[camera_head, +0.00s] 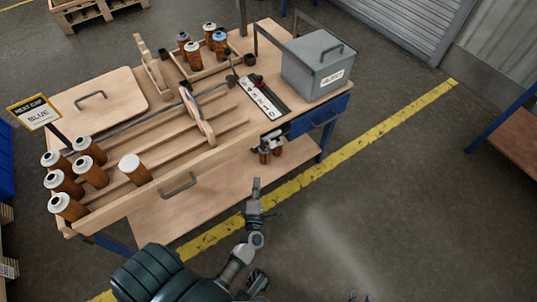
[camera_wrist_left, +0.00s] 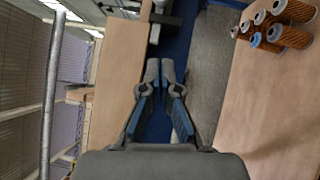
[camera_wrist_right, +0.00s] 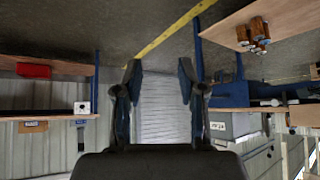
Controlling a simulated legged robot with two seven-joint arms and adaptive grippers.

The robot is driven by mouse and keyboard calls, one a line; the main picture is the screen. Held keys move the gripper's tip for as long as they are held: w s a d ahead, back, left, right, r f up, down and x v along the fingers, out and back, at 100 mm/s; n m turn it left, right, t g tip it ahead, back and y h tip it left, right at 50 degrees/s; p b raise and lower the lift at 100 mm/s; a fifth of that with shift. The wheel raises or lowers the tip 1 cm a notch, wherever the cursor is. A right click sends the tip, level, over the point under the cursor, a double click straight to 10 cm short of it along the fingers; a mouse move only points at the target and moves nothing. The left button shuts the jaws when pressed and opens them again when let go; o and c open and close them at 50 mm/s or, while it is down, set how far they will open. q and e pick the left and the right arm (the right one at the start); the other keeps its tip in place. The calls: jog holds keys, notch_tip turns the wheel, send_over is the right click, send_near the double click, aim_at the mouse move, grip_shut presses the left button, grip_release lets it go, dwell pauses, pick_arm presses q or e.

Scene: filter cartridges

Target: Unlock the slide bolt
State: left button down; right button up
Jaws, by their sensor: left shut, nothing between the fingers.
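I cannot pick out the slide bolt for certain. A thin dark rod (camera_head: 150,118) runs along the wooden table (camera_head: 225,145) behind the rails, towards a small dark knob (camera_head: 232,78); I cannot tell whether these belong to the bolt. My left gripper (camera_head: 256,184) is shut and empty, off the table's front edge and low on the right of the front handle (camera_head: 178,186). Its fingers show close together in the left wrist view (camera_wrist_left: 160,65). My right gripper (camera_wrist_right: 158,68) is open and empty; only its tips (camera_head: 360,297) seem to show at the head view's bottom edge.
Several brown cartridges (camera_head: 136,170) stand at the table's left end, more in a back tray (camera_head: 215,68). A wooden gate (camera_head: 198,118) crosses the rails. A grey reject box (camera_head: 318,65) stands at the back right. The floor (camera_head: 400,190) right of the table is clear.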

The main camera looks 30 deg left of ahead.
pick_arm(q)
jog(key=shift+w+d+r, duration=0.1)
jog(key=shift+w+d, duration=0.05)
pick_arm(e)
jog(key=shift+d, duration=0.1)
pick_arm(q)
jog(key=b, duration=0.1)
send_near(269, 142)
jog(key=w+a, duration=0.3)
jog(key=shift+w+d, duration=0.1)
jog(key=shift+w, duration=0.45)
pick_arm(e)
jog(key=shift+w+a+r+t+y, duration=0.1)
jog(key=shift+w+a+r+t, duration=0.15)
jog(key=shift+w+t, duration=0.3)
jog(key=shift+w+a+r+t+y, duration=0.1)
jog(key=shift+w+a+r+t, duration=0.1)
jog(key=shift+w+r+t, duration=0.3)
jog(key=shift+w+a+r+t+y, duration=0.1)
jog(key=shift+w+a+r+t, duration=0.15)
jog(key=shift+w, duration=0.45)
jog(key=shift+f, duration=0.1)
